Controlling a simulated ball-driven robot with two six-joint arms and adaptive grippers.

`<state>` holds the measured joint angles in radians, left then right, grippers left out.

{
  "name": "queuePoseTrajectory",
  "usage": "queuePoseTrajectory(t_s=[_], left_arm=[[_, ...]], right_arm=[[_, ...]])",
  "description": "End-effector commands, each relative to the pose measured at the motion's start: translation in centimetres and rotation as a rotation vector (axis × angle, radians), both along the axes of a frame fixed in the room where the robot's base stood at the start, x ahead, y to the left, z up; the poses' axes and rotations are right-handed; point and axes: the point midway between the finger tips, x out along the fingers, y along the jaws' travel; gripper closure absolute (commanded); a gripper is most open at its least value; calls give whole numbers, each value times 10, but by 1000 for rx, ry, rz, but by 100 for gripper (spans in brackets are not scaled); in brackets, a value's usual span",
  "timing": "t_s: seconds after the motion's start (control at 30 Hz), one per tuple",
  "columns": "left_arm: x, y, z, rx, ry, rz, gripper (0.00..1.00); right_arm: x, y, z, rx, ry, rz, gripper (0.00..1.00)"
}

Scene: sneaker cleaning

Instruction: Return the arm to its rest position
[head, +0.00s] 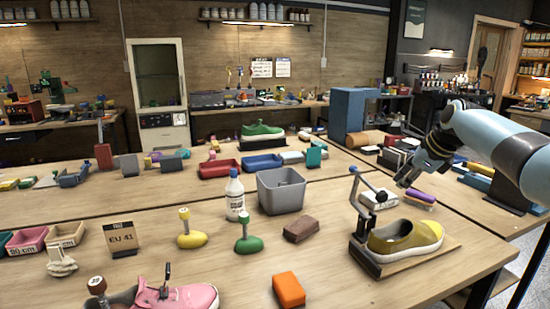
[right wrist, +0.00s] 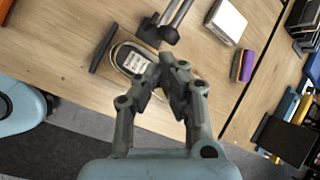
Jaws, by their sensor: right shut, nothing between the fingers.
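My right gripper (head: 408,180) is at the right of the head view, above and behind the yellow sneaker. Its fingertips are together and hold nothing; the right wrist view shows them closed too (right wrist: 172,78). The yellow sneaker (head: 408,237) sits on a wooden board with a dark metal clamp stand (head: 362,225) at its left end. In the right wrist view the sneaker (right wrist: 122,56) lies below the fingers, partly hidden by them. The gripper is apart from it. My left gripper is in neither view.
A pink sneaker (head: 190,297) is at the front left. A purple-topped brush (head: 420,197) lies behind the yellow sneaker. Bare tabletop shows between the objects.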

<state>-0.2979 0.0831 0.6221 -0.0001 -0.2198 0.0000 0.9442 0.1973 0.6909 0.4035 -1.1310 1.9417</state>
Motion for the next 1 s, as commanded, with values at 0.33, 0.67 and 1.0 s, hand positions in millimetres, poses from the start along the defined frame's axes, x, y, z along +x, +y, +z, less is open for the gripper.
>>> queuePoseTrajectory(t_s=[0.33,0.67,1.0], left_arm=[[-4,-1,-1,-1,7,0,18],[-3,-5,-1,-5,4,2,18],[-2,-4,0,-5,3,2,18]], right_arm=[[-144,22,-114,-474,-5,680,100],[-347,44,-134,-879,-3,1449,100],[-453,50,-100,-1033,-2,1832,100]])
